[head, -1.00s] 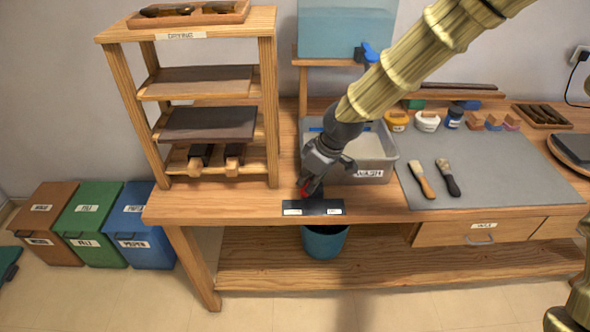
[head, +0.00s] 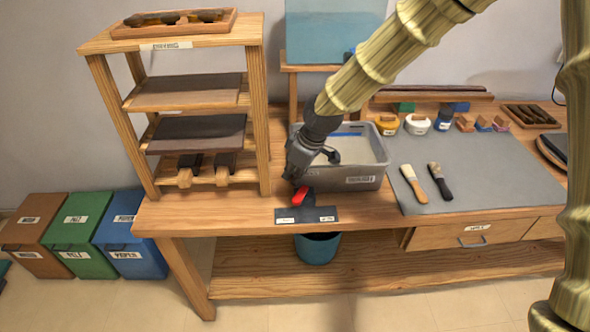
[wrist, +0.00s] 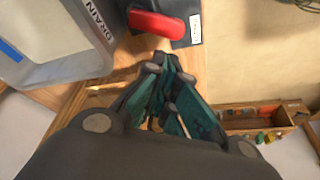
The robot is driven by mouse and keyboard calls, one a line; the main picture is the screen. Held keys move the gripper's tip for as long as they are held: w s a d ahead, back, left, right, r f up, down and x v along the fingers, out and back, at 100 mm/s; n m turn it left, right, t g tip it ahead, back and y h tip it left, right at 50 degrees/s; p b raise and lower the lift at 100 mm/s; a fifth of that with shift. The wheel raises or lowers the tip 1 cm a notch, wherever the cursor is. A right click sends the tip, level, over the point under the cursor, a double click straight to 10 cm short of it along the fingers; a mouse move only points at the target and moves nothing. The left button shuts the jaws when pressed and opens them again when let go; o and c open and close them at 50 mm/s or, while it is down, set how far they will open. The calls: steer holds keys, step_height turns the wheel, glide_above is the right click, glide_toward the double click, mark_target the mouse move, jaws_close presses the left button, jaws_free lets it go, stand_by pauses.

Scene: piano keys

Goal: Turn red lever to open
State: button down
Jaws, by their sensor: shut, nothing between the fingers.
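The red lever (head: 300,196) stands tilted on a dark base plate (head: 322,215) with two small white labels at the table's front edge. In the wrist view the red lever (wrist: 158,24) lies at the top, beside one white label on the dark plate (wrist: 193,20). My gripper (head: 291,181) is just behind and above the lever, next to the grey tub. In the wrist view my gripper (wrist: 154,72) has its fingers shut and empty, with the tips a little short of the lever. I see no clear contact with it.
A grey tub (head: 368,183) stands right behind the lever. A wooden drying rack (head: 262,110) is at the left and a grey mat (head: 480,175) with brushes at the right. A blue bucket (head: 317,248) sits below the plate.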

mark_target(301, 196)
steer(key=shift+p+x, duration=0.45)
steer(key=shift+x, duration=2.7)
